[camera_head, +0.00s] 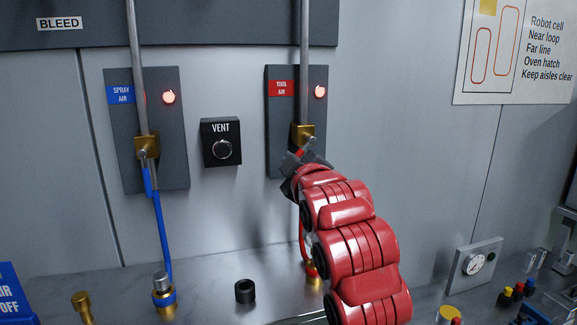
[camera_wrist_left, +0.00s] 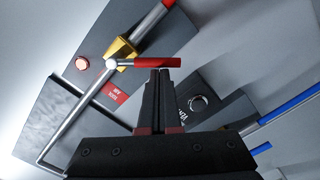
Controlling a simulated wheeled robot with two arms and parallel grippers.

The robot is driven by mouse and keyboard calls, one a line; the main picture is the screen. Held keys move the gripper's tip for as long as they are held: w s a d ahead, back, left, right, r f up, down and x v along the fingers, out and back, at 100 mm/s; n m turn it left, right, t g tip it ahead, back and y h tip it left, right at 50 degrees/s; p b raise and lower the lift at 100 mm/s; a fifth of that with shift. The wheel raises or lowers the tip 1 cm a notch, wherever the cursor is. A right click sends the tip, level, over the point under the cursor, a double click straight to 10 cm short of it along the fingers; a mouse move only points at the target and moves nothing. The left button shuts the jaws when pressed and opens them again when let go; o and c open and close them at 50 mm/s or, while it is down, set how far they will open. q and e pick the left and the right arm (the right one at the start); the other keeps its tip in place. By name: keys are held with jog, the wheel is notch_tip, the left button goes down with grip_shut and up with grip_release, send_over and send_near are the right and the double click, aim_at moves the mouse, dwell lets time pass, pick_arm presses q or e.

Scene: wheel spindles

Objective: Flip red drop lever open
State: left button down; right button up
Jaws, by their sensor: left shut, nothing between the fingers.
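The red drop lever (camera_wrist_left: 150,62) sticks out sideways from a pale pivot on the brass valve (camera_wrist_left: 122,50) of the TOOL AIR panel. It lies at a slant to the pipe, not in line with it. In the head view only a bit of the red lever (camera_head: 301,153) shows below the brass valve (camera_head: 305,132); my gripper hides the rest. My left gripper (camera_head: 298,160) is shut and empty at the lever. In the left wrist view its closed fingertips (camera_wrist_left: 163,72) are right at the lever's outer half; I cannot tell whether they touch. My right gripper is not in view.
To the left are the black VENT knob box (camera_head: 221,153) and the SPRAY AIR panel (camera_head: 173,130) with its blue lever (camera_head: 148,180) hanging down. A black ring (camera_head: 245,291) and brass fittings stand on the bench below.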

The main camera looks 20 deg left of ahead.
pick_arm(q)
jog(key=d+f+n+b, duration=0.1)
jog(key=n+b, duration=0.1)
jog(key=w+f+n+b, duration=0.1)
jog(key=n+b, duration=0.1)
jog(key=d+n+b, duration=0.1)
jog(key=n+b, duration=0.1)
jog(key=n, duration=0.1)
jog(key=shift+w+d+f, duration=0.35)
jog(key=shift+w+f, duration=0.05)
jog(key=shift+w+d, duration=0.1)
dwell(0.4)
jog(key=s+d+b, duration=0.1)
jog(key=s+d, duration=0.1)
jog(key=s, duration=0.9)
jog(key=shift+s+d, duration=0.2)
